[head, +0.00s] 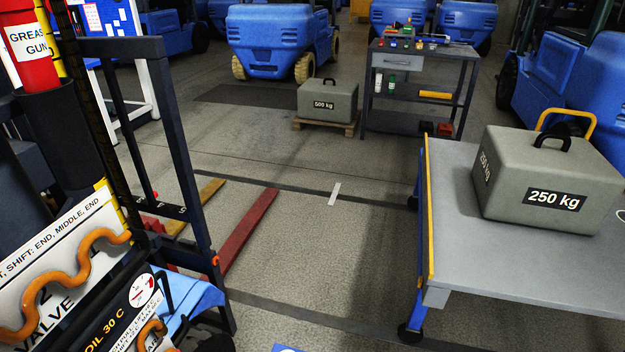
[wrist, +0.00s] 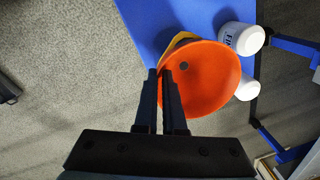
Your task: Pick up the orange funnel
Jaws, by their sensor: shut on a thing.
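The orange funnel (wrist: 212,75) shows in the wrist view with its wide mouth toward the camera and a small dark hole inside. My gripper (wrist: 159,74) is at the funnel's left edge, its two dark fingers close together and shut on its rim. Part of the rim is hidden by the fingers. Below the funnel in that view is a blue surface (wrist: 142,22); I cannot tell whether the funnel touches it. Neither the funnel nor my gripper shows in the head view.
White containers (wrist: 243,38) stand close right of the funnel. A yellow object (wrist: 176,42) shows partly behind it. In the head view, a grey cart (head: 460,265) bears a 250 kg weight (head: 520,165). A 500 kg weight (head: 340,100) sits farther back. The middle floor is mostly clear.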

